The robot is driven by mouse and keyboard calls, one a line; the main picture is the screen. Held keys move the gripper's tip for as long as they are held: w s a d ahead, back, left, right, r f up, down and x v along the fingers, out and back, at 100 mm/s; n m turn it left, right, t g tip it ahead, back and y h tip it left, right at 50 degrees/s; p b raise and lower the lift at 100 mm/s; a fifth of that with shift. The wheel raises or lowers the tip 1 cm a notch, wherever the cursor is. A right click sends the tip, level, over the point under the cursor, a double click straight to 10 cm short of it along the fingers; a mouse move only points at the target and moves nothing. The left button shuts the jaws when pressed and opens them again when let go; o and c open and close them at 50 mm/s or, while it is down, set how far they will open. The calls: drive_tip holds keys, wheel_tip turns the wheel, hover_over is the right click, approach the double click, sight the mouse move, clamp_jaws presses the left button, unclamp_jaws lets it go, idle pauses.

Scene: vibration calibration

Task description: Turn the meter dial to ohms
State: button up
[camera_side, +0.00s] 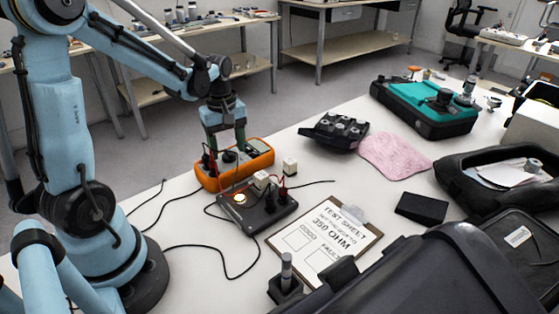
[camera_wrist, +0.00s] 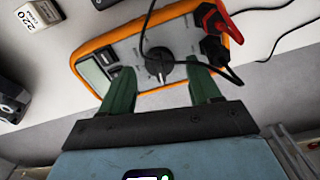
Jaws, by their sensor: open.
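The orange meter (camera_side: 206,181) lies on the white table, and it fills the upper middle of the wrist view (camera_wrist: 125,24). Its black round dial (camera_wrist: 160,64) has a light pointer mark; the setting labels are too small to read. Red and black plugs (camera_wrist: 210,22) sit at one end of its face, and a display (camera_wrist: 95,76) is at the other. My gripper (camera_wrist: 163,80) is open, with its green fingers on either side of the dial. I cannot tell whether they touch it. In the side view my gripper (camera_side: 227,146) points down over the meter and partly hides its face.
Black cables (camera_side: 225,262) loop over the table. A clipboard test sheet (camera_side: 325,240) lies to the right, and a teal case (camera_side: 425,107) stands farther back.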

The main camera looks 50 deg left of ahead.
drive_tip(key=shift+f, duration=0.4)
drive_tip(key=c, duration=1)
drive_tip(key=shift+m, duration=0.4)
drive_tip(key=m, duration=0.3)
drive_tip(key=shift+w+m, duration=0.15)
drive_tip(key=shift+m, duration=1.85)
